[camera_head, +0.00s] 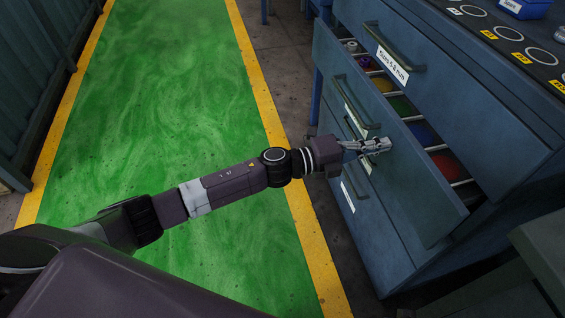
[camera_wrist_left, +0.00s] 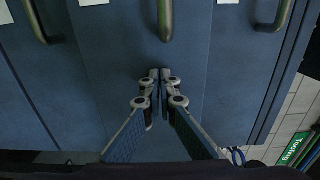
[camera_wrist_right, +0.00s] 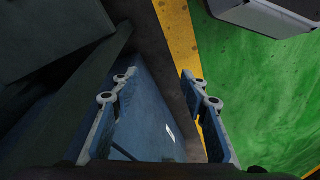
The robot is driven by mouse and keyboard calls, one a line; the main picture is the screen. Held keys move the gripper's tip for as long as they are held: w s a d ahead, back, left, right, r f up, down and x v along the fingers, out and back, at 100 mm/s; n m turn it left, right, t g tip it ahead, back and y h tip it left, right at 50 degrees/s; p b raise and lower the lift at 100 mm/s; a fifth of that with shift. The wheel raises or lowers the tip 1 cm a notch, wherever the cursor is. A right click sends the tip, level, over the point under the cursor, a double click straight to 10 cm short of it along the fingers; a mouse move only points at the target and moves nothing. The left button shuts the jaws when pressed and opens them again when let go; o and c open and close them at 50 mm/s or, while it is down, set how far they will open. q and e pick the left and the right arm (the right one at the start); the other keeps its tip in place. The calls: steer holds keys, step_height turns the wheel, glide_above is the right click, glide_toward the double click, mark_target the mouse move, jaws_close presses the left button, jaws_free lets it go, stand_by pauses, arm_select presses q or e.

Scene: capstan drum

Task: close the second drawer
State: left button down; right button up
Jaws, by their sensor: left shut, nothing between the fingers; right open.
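The second drawer (camera_head: 425,195) of the blue cabinet is pulled out, with colored round items in its compartments. Its handle (camera_head: 357,103) is on the front panel. My left gripper (camera_head: 380,146) is shut and empty, with its fingertips at the drawer front, to the right of the handle. In the left wrist view, the shut fingertips (camera_wrist_left: 160,74) point at the blue drawer front (camera_wrist_left: 105,70), just below a handle (camera_wrist_left: 166,20). Whether they touch the panel is hard to tell. My right gripper (camera_wrist_right: 157,82) is open and empty in its wrist view, and is outside the head view.
The top drawer (camera_head: 440,75) is labelled and looks shut. Lower drawers (camera_head: 352,192) sit beneath the open one. A green floor lane (camera_head: 180,110) with yellow edges (camera_head: 262,95) lies clear on the left. A dark greenish surface (camera_head: 545,245) stands at the lower right.

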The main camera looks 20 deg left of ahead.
arm_select(q)
steer(key=x, duration=0.6)
steer(key=shift+w+d+b, duration=0.1)
steer(key=shift+w+b, duration=0.05)
steer(key=shift+b, duration=0.2)
steer(key=shift+w+d, duration=0.1)
steer(key=shift+d, duration=0.1)
steer(key=shift+r, duration=0.15)
arm_select(e)
step_height(320, 180, up, 3)
steer(key=shift+a+r, duration=0.1)
arm_select(q)
steer(key=shift+w+r, duration=0.1)
